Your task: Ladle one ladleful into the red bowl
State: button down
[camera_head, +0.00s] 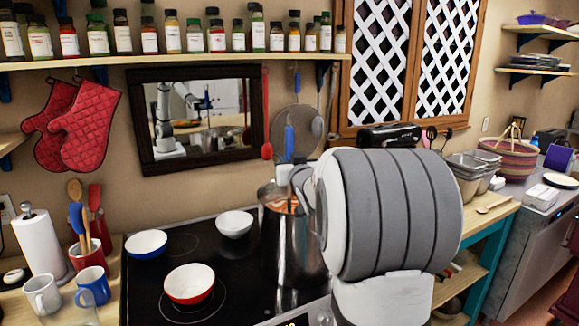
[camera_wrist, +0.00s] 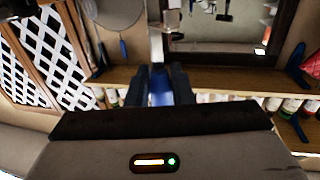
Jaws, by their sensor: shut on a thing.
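The red bowl (camera_head: 189,284), white inside, sits upright on the black stovetop in the head view and looks empty. A tall metal pot (camera_head: 286,250) with orange contents stands behind it to the right, partly hidden by my arm. My gripper (camera_wrist: 160,75) is shut on the blue handle of the ladle (camera_wrist: 160,92) in the wrist view. A blue handle (camera_head: 289,138) also stands up above the pot in the head view. The ladle's bowl is hidden, so I cannot tell whether it is inside the pot or whether it is filled.
A blue bowl (camera_head: 146,245) and a white bowl (camera_head: 234,223) share the stovetop (camera_head: 215,250). Mugs (camera_head: 42,295), a utensil crock (camera_head: 90,250) and a paper towel roll (camera_head: 40,245) stand at left. A spice shelf (camera_head: 170,59) and a mirror (camera_head: 200,110) are on the wall behind.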

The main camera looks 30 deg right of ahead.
jog(key=shift+r+p, duration=3.75)
jog(key=shift+r, duration=2.2)
